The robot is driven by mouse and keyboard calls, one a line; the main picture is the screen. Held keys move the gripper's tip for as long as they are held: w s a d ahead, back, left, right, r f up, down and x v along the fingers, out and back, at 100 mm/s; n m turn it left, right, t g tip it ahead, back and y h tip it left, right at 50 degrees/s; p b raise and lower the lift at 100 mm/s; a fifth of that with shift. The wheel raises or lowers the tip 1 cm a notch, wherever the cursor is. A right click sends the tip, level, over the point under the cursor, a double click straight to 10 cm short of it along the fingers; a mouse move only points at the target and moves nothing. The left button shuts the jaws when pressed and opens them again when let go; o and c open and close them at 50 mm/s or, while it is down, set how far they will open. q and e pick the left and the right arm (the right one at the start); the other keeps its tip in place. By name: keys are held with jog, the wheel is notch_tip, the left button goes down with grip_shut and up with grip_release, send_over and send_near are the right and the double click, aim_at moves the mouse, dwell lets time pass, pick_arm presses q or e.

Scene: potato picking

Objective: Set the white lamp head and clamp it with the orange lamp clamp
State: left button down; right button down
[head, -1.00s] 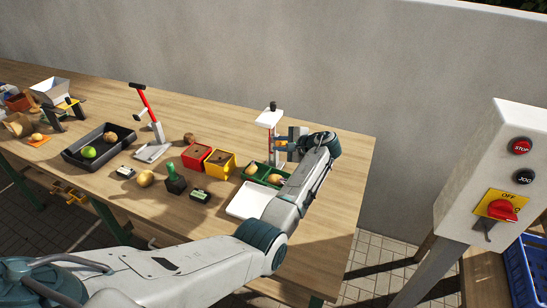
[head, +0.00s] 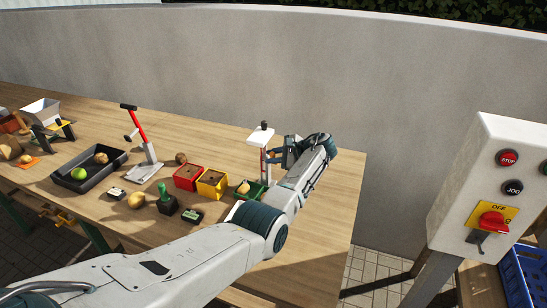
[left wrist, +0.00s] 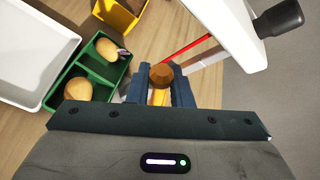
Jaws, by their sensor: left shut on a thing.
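The white lamp head (head: 260,137) stands at the back right of the table on a thin post, with a black knob on top. In the left wrist view the white lamp head (left wrist: 228,28) fills the upper right, with its black knob (left wrist: 280,18) beside it. The orange lamp clamp (left wrist: 160,76) shows as an orange-brown knob between the blue fingers of my left gripper (left wrist: 160,92). The gripper is shut on it. In the head view my left gripper (head: 272,158) is beside the post, just below the lamp head. My right gripper is not in view.
A green divided tray (left wrist: 91,72) with potatoes and a white tray (left wrist: 33,50) lie close to my left gripper. Red (head: 188,176) and yellow (head: 212,182) boxes stand left of the lamp. A grey wall (head: 330,80) runs behind the table. A switch post (head: 480,190) stands at right.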

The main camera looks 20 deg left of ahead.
pick_arm(q)
jog(key=c, duration=1.5)
grip_release()
jog(key=shift+a, duration=0.15)
jog(key=b+v, duration=0.3)
jog(key=v, duration=0.7)
jog(key=shift+d+r, duration=0.15)
jog(key=shift+d, duration=0.2)
